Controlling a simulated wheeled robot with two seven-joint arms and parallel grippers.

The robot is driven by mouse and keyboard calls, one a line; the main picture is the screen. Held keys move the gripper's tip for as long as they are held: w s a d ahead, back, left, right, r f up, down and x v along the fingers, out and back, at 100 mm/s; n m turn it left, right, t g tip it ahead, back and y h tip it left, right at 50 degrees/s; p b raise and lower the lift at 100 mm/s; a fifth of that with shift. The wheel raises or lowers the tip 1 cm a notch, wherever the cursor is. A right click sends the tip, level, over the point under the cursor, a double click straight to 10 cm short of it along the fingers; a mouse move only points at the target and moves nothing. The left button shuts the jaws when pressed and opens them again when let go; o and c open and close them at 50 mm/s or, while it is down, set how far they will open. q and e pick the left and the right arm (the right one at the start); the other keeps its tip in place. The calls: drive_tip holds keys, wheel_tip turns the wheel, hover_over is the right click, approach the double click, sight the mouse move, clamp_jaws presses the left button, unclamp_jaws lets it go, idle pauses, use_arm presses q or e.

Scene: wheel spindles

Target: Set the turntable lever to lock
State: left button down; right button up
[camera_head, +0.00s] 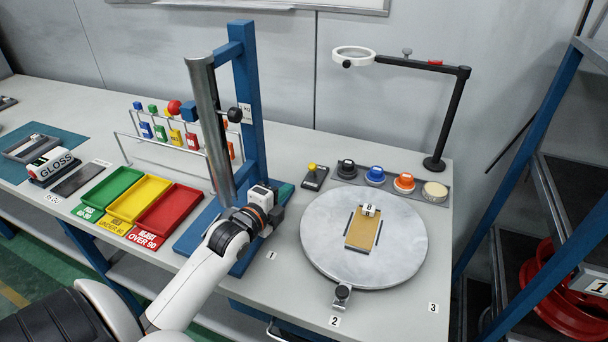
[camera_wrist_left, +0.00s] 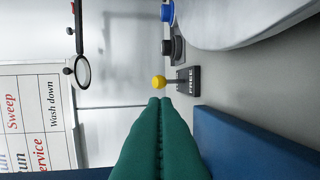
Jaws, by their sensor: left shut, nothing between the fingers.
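The turntable lever has a yellow knob (camera_head: 312,168) on a small dark base (camera_head: 315,178), left of the round grey turntable (camera_head: 326,244). In the left wrist view the yellow knob (camera_wrist_left: 159,82) is just beyond my fingertips, and its base (camera_wrist_left: 194,80) reads FREE at the end away from the knob. My left gripper (camera_head: 288,190) is shut and empty, with teal fingers pointing at the lever. The fingers also show shut in the left wrist view (camera_wrist_left: 160,101). Whether they touch the knob I cannot tell. The turntable edge (camera_wrist_left: 235,35) shows there too. My right gripper is out of view.
A blue stand (camera_head: 244,90) with a grey tube rises behind my left wrist. Black, blue and orange knobs (camera_head: 375,175) line the turntable's back. A magnifier lamp (camera_head: 438,130) stands at the back right. Green, yellow and red trays (camera_head: 168,212) lie left.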

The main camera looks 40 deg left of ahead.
sight(310, 169)
use_arm(q)
drive_tip(key=w, duration=0.5)
drive_tip(key=w+f+p, duration=0.1)
drive_tip(key=w, duration=0.2)
drive_tip(key=shift+w+a+f, duration=0.1)
drive_tip(key=shift+w+a, duration=0.05)
drive_tip(key=shift+a, duration=0.2)
drive_tip(key=shift+w+f, duration=0.15)
drive_tip(key=shift+w, duration=0.5)
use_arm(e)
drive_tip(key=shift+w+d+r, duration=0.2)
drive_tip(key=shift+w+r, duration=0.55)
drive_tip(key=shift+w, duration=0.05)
use_arm(q)
drive_tip(key=shift+w, duration=0.1)
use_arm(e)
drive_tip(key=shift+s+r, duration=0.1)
